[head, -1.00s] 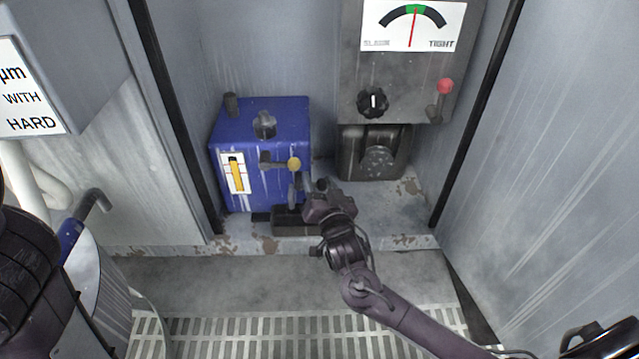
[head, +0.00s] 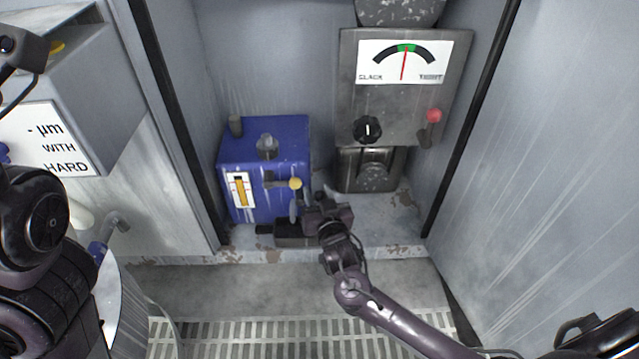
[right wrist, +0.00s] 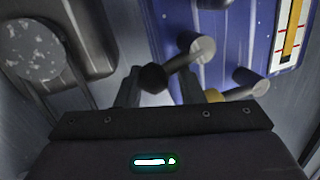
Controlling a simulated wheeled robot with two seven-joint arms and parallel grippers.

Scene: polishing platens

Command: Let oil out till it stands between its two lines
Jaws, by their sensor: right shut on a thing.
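The blue oil tank (head: 265,150) stands on the cabinet floor. A yellow-knobbed lever (head: 295,184) sticks out of the tank's right front. My right gripper (head: 318,206) is beside the tank, shut on a dark-knobbed lever; the knob (right wrist: 153,78) shows between its fingers, and the grip is partly hidden. My left gripper is not clearly in view; my left arm fills the left edge.
The grey tension box (head: 390,110) with a dial, black knob and red-knobbed lever (head: 432,120) hangs to the right. Cabinet walls close in both sides. A slotted grating (head: 290,335) lies in front.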

